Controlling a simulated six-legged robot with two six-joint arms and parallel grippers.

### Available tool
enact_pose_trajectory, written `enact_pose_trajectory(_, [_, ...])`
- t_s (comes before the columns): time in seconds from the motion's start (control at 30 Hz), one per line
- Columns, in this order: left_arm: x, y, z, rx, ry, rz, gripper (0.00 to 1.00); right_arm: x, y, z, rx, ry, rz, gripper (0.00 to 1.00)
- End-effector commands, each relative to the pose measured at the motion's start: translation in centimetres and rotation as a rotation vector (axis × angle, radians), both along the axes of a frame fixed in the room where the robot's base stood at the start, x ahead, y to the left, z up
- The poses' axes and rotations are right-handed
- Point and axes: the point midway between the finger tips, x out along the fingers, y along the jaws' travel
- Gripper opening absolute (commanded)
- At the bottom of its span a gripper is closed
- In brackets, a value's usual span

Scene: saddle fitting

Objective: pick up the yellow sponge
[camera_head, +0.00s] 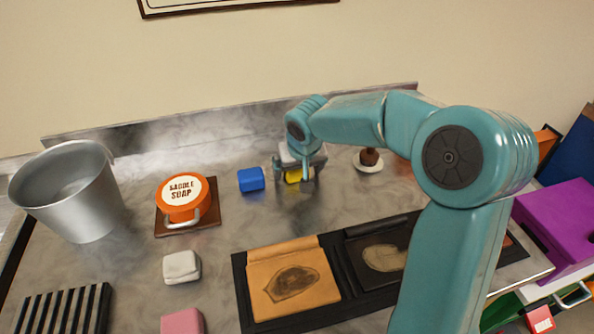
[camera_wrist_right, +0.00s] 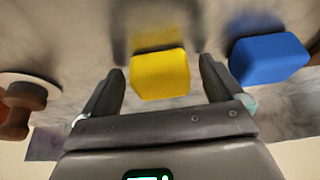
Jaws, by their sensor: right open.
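The yellow sponge (camera_head: 298,176) sits on the marbled counter near the back, partly hidden by my right gripper (camera_head: 296,172) in the head view. In the right wrist view the yellow sponge (camera_wrist_right: 160,75) lies between the two open fingers of my right gripper (camera_wrist_right: 163,88), with a gap on each side. The fingers do not appear to touch it. My left gripper is not in view.
A blue sponge (camera_head: 251,179) lies just left of the yellow one. Nearby are a saddle soap tin (camera_head: 183,197), a metal bucket (camera_head: 68,190), a white sponge (camera_head: 181,267), a brown knob on a white dish (camera_head: 369,161) and leather pieces (camera_head: 291,281).

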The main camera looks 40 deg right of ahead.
Motion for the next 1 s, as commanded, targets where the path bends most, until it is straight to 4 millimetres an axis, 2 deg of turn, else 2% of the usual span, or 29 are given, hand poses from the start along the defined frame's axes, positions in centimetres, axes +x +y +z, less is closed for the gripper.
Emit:
enact_pose_trajectory(0.1, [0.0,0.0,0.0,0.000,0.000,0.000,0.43,0.0,0.0,0.1,0.000,0.000,0.000,0.94])
enact_pose_trajectory(0.13, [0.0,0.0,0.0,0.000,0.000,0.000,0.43,0.0,0.0,0.1,0.000,0.000,0.000,0.90])
enact_pose_trajectory(0.2, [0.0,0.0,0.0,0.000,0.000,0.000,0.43,0.0,0.0,0.1,0.000,0.000,0.000,0.68])
enact_pose_trajectory(0.3, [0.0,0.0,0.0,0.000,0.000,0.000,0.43,0.0,0.0,0.1,0.000,0.000,0.000,0.39])
enact_pose_trajectory(0.57, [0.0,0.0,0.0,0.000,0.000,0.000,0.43,0.0,0.0,0.1,0.000,0.000,0.000,0.38])
enact_pose_trajectory(0.73, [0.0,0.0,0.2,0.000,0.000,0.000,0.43,0.0,0.0,1.1,-0.002,-0.001,0.001,0.38])
enact_pose_trajectory(0.87, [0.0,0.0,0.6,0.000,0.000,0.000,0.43,0.0,0.0,3.2,-0.001,-0.004,0.000,0.38])
enact_pose_trajectory(1.0, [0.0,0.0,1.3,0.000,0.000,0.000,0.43,0.1,0.0,7.1,-0.002,-0.007,0.001,0.38])
